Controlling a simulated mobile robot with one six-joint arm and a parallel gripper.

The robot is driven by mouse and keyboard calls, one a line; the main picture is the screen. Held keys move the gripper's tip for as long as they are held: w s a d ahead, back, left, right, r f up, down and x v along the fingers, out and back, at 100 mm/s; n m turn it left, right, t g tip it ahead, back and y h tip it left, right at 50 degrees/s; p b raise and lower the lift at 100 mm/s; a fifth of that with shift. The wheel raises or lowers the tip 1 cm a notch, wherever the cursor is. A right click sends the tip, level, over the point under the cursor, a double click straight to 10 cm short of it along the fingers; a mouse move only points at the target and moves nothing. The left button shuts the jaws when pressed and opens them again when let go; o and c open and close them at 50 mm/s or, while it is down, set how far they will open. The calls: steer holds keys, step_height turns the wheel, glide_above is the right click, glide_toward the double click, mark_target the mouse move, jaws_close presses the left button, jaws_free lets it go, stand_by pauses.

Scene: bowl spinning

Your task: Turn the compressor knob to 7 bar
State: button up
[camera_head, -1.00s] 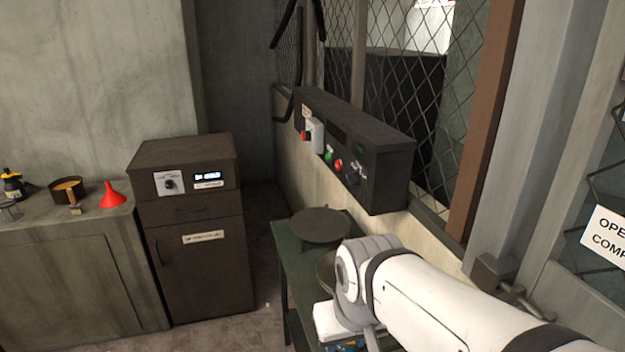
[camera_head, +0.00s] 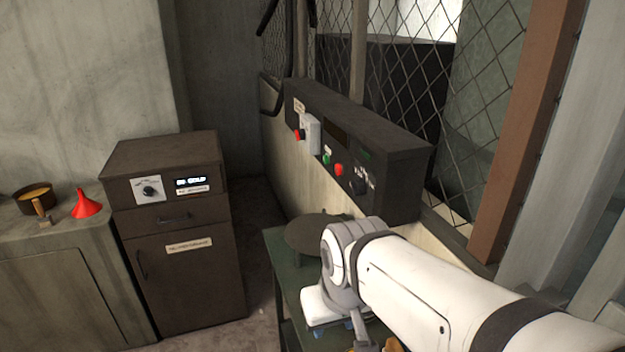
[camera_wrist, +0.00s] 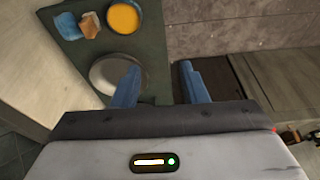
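A dark control box (camera_head: 360,138) on the wall right of centre carries a black knob (camera_head: 357,186) with white markings around it, beside red and green buttons. A second black knob (camera_head: 149,191) sits on a white plate on the dark cabinet at left, beside a small lit display. I cannot tell which is the compressor knob, and neither setting is readable. In the wrist view my gripper (camera_wrist: 159,66) is open, with two blue fingers apart and nothing between them. It points down over the green table, away from both knobs.
The green table (camera_head: 272,242) below the control box holds a round dark disc (camera_head: 318,232). A red funnel (camera_head: 87,205) stands on the left counter. Wire mesh is behind the box.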

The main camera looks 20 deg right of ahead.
steer(key=shift+o, duration=0.8)
steer(key=shift+w, duration=0.2)
steer(key=shift+o, duration=1.3)
steer(key=w+d+r+n+g+h+p, duration=0.2)
steer(key=w+d+n+h, duration=0.3)
steer(key=w, duration=0.3)
steer(key=shift+w+d+r+n+g+p, duration=0.3)
steer(key=shift+w+d+n+g+p, duration=0.1)
steer(key=shift+d+g+p, duration=0.45)
steer(key=n+t+h+p, duration=0.3)
steer(key=n+h+p, duration=0.3)
steer(key=n+h, duration=0.65)
glide_toward(352, 189)
steer(key=d, duration=0.2)
steer(key=d+p, duration=0.1)
steer(key=d, duration=0.4)
steer(key=w+d+p, duration=0.1)
steer(key=d, duration=0.1)
steer(key=shift+d+f+p, duration=0.1)
steer(key=shift+d+p, duration=0.2)
steer(key=shift+p, duration=0.05)
steer(key=shift+c, duration=0.3)
steer(key=c, duration=0.9)
steer(key=shift+f, duration=0.1)
